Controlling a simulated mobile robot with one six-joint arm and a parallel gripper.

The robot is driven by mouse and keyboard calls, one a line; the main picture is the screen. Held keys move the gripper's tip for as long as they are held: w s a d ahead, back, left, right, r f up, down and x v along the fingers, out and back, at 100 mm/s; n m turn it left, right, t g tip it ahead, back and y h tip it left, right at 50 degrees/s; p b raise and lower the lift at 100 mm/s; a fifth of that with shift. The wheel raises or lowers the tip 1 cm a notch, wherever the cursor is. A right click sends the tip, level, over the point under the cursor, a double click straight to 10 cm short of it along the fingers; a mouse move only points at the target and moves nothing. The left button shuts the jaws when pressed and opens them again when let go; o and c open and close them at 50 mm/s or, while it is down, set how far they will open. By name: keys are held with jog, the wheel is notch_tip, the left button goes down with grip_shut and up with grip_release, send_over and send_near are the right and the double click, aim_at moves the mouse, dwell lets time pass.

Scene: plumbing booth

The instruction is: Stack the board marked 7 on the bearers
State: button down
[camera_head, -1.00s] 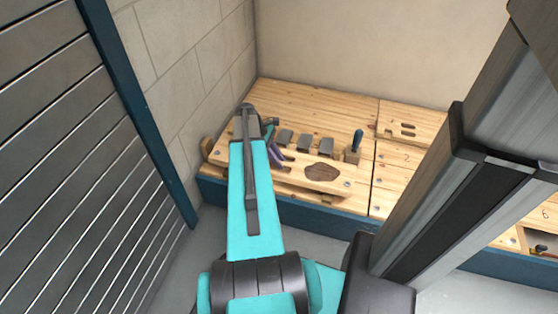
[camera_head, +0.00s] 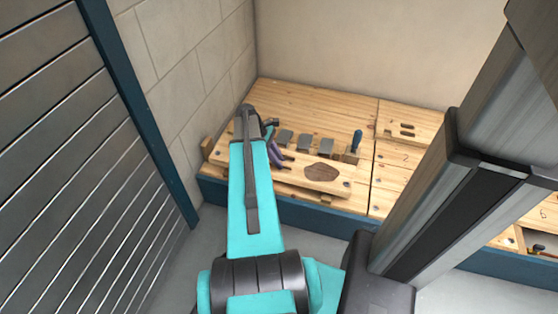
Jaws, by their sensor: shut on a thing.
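A long pale wooden board (camera_head: 288,170) with a dark brown patch near its right end lies along the front of the left bench. I cannot read a number on it. My gripper (camera_head: 276,154) shows only in part, as dark purple-grey pieces beside the end of my teal arm, at the board's back edge. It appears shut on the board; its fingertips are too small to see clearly. My arm hides the board's left part. Wooden blocks, perhaps the bearers, show at the bench's left end (camera_head: 207,147) and below the board's right end (camera_head: 327,198). I cannot tell whether the board touches them.
Several grey pieces (camera_head: 304,143) stand in a row behind the board. A blue-handled tool (camera_head: 357,139) stands upright in a wooden block (camera_head: 350,156) at its right. Bench tops marked 2 (camera_head: 405,157) and 6 lie further right. A block wall and slatted shutter (camera_head: 70,150) bound the left.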

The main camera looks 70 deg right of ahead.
jog(key=shift+f, duration=1.55)
dwell(0.7)
jog(key=shift+p, duration=0.75)
jog(key=shift+f, duration=0.15)
dwell(0.8)
jog(key=c, duration=1.6)
grip_release()
jog(key=shift+o, duration=0.2)
jog(key=shift+f, duration=0.1)
jog(key=p+v, duration=0.4)
jog(key=v, duration=1)
jog(key=shift+d, duration=0.1)
jog(key=shift+s, duration=0.1)
